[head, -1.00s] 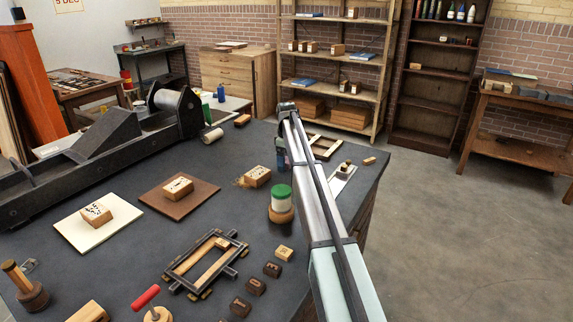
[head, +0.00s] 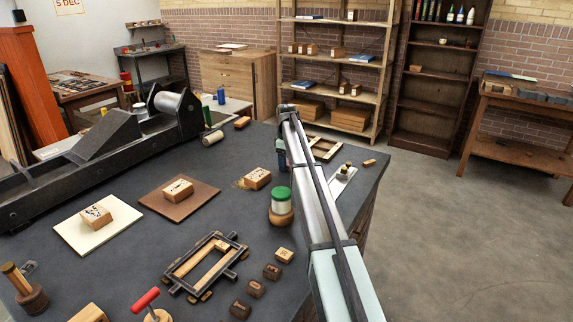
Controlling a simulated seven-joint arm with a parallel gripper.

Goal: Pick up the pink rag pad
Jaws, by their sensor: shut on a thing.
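My gripper (head: 281,160) points down at the far end of my arm, over the back right part of the dark bench (head: 228,225). The arm covers much of it, and the fingertips are small and hard to see. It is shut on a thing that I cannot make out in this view. I see no pink rag pad anywhere on the bench; it may be hidden behind my arm or in the gripper.
A green-lidded jar (head: 280,203) on a wooden base stands close in front of the gripper. A stamped wooden block (head: 257,178) lies to its left. A wooden frame (head: 325,148) and a pale strip (head: 342,180) lie to the right.

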